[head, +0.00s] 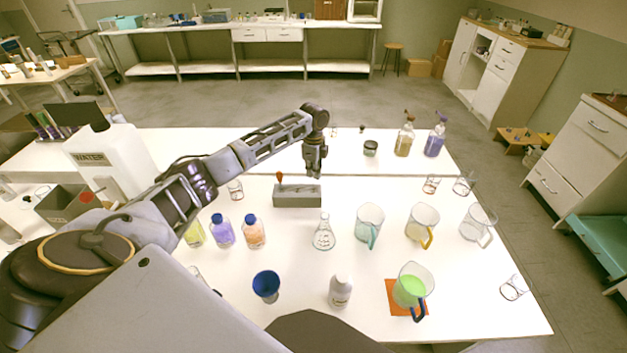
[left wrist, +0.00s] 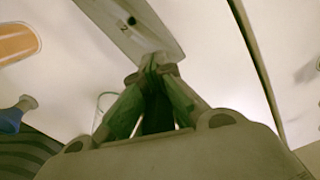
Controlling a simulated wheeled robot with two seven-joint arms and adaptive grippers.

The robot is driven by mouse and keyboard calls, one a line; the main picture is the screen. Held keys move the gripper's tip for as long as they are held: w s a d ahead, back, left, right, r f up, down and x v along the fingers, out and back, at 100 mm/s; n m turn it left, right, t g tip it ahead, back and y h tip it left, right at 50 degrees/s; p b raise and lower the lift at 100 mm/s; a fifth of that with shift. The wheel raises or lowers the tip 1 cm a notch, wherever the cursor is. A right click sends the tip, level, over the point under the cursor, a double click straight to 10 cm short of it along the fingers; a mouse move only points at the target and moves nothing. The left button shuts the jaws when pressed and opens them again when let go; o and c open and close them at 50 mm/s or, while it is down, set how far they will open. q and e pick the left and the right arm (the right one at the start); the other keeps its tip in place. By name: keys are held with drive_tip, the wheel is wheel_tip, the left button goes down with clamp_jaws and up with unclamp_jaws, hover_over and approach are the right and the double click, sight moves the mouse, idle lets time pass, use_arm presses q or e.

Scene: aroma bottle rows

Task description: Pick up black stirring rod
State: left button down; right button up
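My left gripper (head: 315,172) points down at the right end of a grey block-shaped holder (head: 297,198). In the left wrist view its two greenish fingers (left wrist: 155,64) come close together at the tips, over the holder (left wrist: 150,38). A small dark hole shows in the holder's top. I cannot make out the black stirring rod; the fingers may hide it. I cannot tell whether anything thin is between the tips. My right gripper is not in view.
A conical flask (head: 324,236) and a teal-handled beaker (head: 369,226) stand in front of the holder. Purple (head: 222,232) and orange (head: 254,234) bottles stand to its left. A blue cup (head: 266,286) and a white bottle (head: 340,291) are nearer. Bare table lies just right of the holder.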

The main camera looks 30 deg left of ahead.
use_arm(q)
drive_tip(key=shift+r, duration=2.4)
